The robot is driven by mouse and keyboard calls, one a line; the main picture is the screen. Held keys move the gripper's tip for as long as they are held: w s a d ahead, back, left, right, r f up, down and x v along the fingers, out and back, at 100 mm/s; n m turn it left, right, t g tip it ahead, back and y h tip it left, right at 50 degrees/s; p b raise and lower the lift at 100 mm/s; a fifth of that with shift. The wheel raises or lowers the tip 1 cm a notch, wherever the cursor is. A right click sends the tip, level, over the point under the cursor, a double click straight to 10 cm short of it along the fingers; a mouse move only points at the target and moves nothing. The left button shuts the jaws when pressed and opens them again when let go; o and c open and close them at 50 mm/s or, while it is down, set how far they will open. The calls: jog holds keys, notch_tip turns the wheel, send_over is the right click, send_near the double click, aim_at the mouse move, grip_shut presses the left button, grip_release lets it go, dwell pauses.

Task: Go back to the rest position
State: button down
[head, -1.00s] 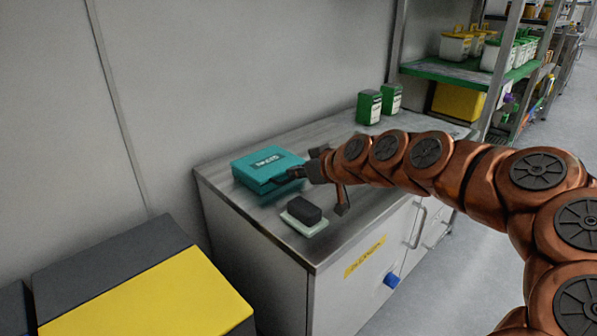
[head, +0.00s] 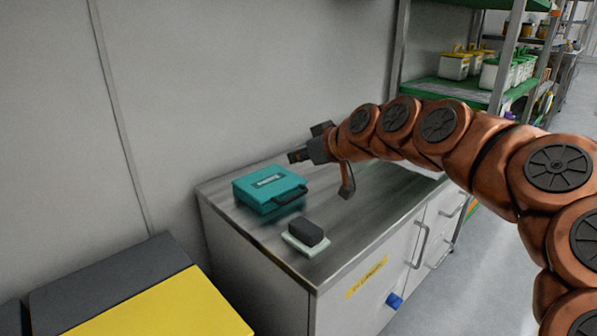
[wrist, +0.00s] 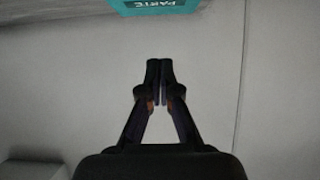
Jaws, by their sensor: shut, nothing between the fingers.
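My gripper (head: 292,156) is shut and empty. In the head view it is raised above the metal cabinet top, behind and a little above the teal case, apart from it. In the wrist view the two fingertips (wrist: 160,66) are together, with nothing between them. The teal case (head: 268,190) lies closed on the cabinet top with its dark handle (head: 293,196) facing right. Part of the case also shows at the top edge of the wrist view (wrist: 150,6).
A dark block (head: 306,232) rests on a pale pad (head: 306,247) near the front of the cabinet top (head: 345,228). A yellow and grey box (head: 160,303) stands at lower left. Green shelving (head: 450,92) with several tubs is at the back right. The wall (head: 250,80) is close behind.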

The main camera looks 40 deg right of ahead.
jog(key=shift+r, duration=0.55)
jog(key=shift+a, duration=0.1)
jog(key=s+a+r+n+g+y+p, duration=0.1)
jog(key=s+a+r+g+p, duration=0.3)
jog(key=a+p, duration=0.55)
jog(key=s+a+r+n+g+y+p, duration=0.1)
jog(key=s+a+r+g+p, duration=0.15)
jog(key=a+r+p, duration=0.55)
jog(key=s+a+r+m+g+h+p, duration=0.1)
jog(key=s+r+g+p, duration=0.1)
jog(key=s+p, duration=0.5)
jog(key=s+a+r+m+g+h+p, duration=0.1)
jog(key=s+r+p, duration=0.4)
jog(key=p, duration=0.6)
jog(key=s+a+r+m+g+h+p, duration=0.1)
jog(key=s+a+r+g+p, duration=0.2)
jog(key=s+p, duration=0.6)
jog(key=shift+s+r+g+p, duration=0.4)
jog(key=shift+s+g, duration=0.2)
jog(key=shift+g, duration=0.05)
